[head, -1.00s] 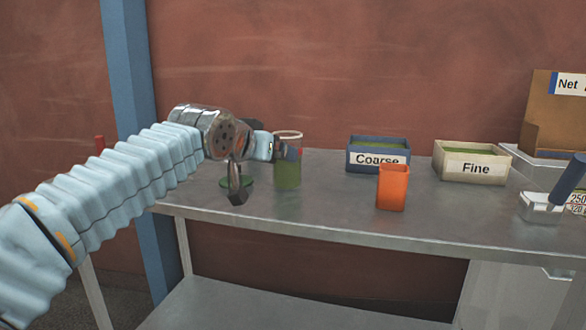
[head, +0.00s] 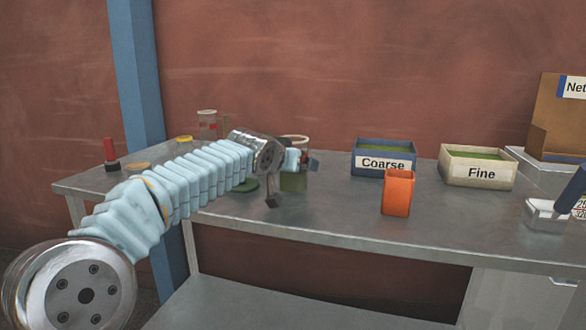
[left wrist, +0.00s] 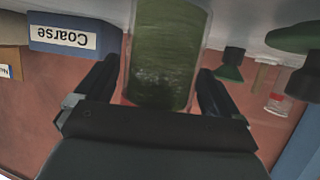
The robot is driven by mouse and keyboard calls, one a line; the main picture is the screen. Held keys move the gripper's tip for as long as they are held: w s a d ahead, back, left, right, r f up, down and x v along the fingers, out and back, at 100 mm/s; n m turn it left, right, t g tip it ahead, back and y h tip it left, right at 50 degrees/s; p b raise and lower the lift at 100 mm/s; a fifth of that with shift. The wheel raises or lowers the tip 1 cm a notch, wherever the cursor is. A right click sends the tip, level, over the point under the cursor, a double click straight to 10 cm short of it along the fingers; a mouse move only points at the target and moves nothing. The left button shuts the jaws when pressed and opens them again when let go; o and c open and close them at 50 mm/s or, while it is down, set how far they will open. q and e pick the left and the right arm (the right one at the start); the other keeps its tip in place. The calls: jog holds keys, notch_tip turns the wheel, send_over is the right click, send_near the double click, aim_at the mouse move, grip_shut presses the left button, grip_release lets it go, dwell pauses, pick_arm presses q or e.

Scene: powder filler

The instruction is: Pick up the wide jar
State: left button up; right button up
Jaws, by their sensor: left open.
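The wide jar (head: 293,184) is clear with green powder inside and stands upright on the metal bench. My left gripper (head: 303,161) is at the jar in the head view and partly hides it. In the left wrist view, which is upside down, the jar (left wrist: 165,55) lies between the two fingers of the open left gripper (left wrist: 157,88). One finger is on each side, with a narrow gap visible. My right gripper is not in view.
An orange cup (head: 397,192), a blue Coarse bin (head: 383,163) and a cream Fine bin (head: 481,173) stand to the right of the jar. A green object (head: 245,186), a clear jar (head: 207,124) and a red-handled item (head: 110,152) are to the left. Bare bench lies in front.

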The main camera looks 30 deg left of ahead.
pick_arm(q)
jog(key=c, duration=1.2)
